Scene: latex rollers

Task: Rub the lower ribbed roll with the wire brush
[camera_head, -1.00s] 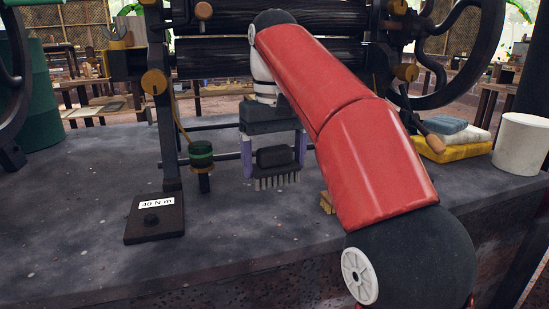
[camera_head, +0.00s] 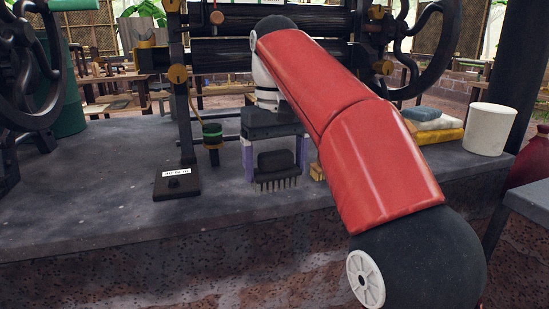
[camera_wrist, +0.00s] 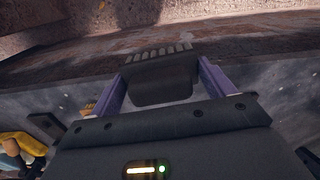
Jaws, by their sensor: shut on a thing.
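My gripper (camera_head: 276,165) is shut on the wire brush (camera_head: 275,163), whose dark block sits between the two purple fingers with its bristles pointing down. The brush also shows in the wrist view (camera_wrist: 163,82), with its row of bristles at the far edge. In the head view the brush is in front of the roller machine, low over the grey bench top. I cannot tell whether the bristles touch the bench. The lower ribbed roll (camera_head: 222,49) lies horizontally in the machine, behind and above the brush, apart from it. My red arm hides its right part.
A dark plate with a label (camera_head: 177,183) lies on the bench at left. Folded cloths (camera_head: 437,125) and a white bucket (camera_head: 490,129) are at right. The bench front edge is near.

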